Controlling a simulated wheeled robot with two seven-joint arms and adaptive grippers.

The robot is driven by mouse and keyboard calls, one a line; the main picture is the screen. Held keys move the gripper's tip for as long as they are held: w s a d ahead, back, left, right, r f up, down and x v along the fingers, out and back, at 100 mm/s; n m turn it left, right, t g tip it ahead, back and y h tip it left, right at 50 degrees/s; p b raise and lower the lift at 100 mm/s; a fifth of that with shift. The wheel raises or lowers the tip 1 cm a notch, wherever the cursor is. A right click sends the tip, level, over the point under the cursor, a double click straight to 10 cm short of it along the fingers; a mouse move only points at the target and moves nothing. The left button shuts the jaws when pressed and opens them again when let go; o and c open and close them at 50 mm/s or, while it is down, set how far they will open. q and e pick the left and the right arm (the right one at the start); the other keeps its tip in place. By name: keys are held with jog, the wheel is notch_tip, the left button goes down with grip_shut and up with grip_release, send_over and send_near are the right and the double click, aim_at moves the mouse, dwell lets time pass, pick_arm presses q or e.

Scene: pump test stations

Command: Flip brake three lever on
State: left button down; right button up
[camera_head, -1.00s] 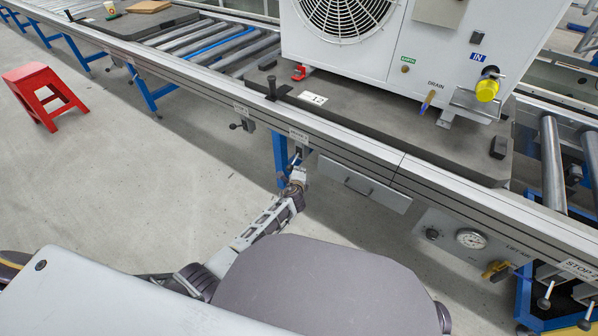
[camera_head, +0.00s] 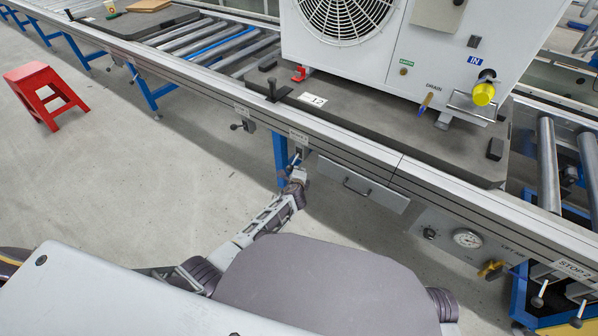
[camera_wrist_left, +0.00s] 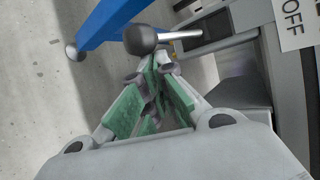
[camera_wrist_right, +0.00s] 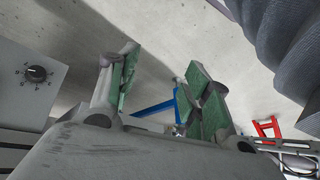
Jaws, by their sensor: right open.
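The brake lever is a short metal rod with a dark ball knob (camera_wrist_left: 141,39) in the left wrist view. It sticks out from a housing on the rail, beside a sign reading OFF (camera_wrist_left: 291,18). My left gripper (camera_wrist_left: 152,80) has its green-padded fingers drawn together at the tips, just short of the knob, with nothing visible between them. In the head view my left gripper (camera_head: 297,170) is below a small label (camera_head: 299,136) on the rail and partly hides the lever there. My right gripper (camera_wrist_right: 168,80) is open and empty over the floor.
Another lever (camera_head: 243,125) hangs under the rail to the left. A blue leg (camera_head: 280,160) stands close to my left gripper. A red stool (camera_head: 45,95) stands on open floor.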

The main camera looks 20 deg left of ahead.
jog(key=shift+d+r+h+p, duration=0.5)
jog(key=shift+d+r+p, duration=0.8)
jog(key=shift+r, duration=2.05)
pick_arm(q)
jog(key=shift+s+a+r+m+g+y+p, duration=0.25)
jog(key=shift+r+g+p, duration=1.1)
jog(key=shift+p, duration=1.8)
jog(key=shift+d+r+m+g+y+p, duration=0.1)
jog(key=shift+r+m+g+y+p, duration=0.25)
jog(key=shift+r+g+p, duration=1.9)
pick_arm(e)
jog(key=s+d+f+g+p, duration=0.1)
jog(key=d+f, duration=0.1)
jog(key=f, duration=0.8)
jog(key=s+d+f+g+h, duration=0.1)
jog(key=s+d+f, duration=0.1)
jog(key=f, duration=0.7)
jog(key=shift+s+f+p, duration=0.3)
jog(key=shift+f+p, duration=0.05)
